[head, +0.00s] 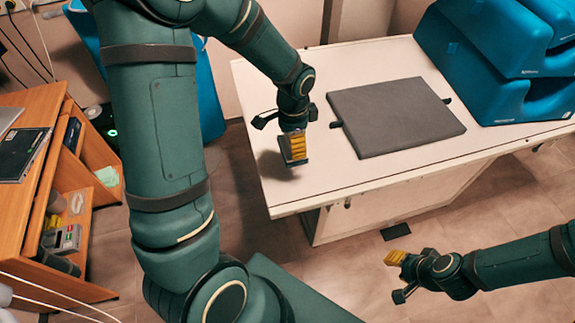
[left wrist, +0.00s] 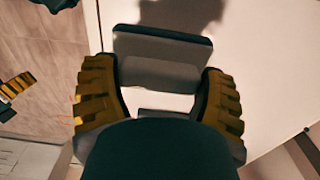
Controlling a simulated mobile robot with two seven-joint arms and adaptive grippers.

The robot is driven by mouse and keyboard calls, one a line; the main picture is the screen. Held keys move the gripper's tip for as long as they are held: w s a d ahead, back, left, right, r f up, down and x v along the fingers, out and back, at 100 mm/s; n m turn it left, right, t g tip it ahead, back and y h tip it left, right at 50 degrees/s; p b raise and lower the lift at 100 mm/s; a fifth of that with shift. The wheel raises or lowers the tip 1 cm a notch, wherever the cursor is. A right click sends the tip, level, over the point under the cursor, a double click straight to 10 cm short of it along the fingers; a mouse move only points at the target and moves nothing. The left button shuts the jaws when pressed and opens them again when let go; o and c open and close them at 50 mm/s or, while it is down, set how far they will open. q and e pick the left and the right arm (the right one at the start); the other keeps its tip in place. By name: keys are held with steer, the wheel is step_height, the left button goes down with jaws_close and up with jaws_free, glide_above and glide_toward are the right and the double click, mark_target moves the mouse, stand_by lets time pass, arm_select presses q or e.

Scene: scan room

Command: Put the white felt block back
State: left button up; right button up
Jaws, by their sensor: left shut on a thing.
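The white felt block (left wrist: 160,72) is between the two yellow ribbed fingers of my left gripper (left wrist: 157,98) in the left wrist view. It looks pale, with a dark blue-grey layer along one edge. In the head view my left gripper (head: 297,148) points down over the left part of the white table (head: 262,98), shut on the block, whose dark edge (head: 294,163) shows below the fingers. A shadow lies on the tabletop beside it; the exact height is hard to tell. My right gripper (head: 396,258) is in front of the table, apart from the block; its finger opening is unclear.
A flat grey pad (head: 395,115) with dark tabs lies on the table to the right of my left gripper. Large blue padded shapes (head: 490,75) stand at the table's right end. A wooden desk (head: 28,205) with shelves is at the left. The tabletop around my left gripper is clear.

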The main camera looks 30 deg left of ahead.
arm_select(q)
step_height(320, 180, down, 4)
steer(key=shift+w+f, duration=0.1)
steer(key=shift+f, duration=0.5)
steer(key=shift+f+b, duration=0.45)
steer(key=shift+f, duration=1.1)
steer(key=shift+f, duration=0.1)
steer(key=o, duration=1.1)
steer(key=shift+o, duration=0.2)
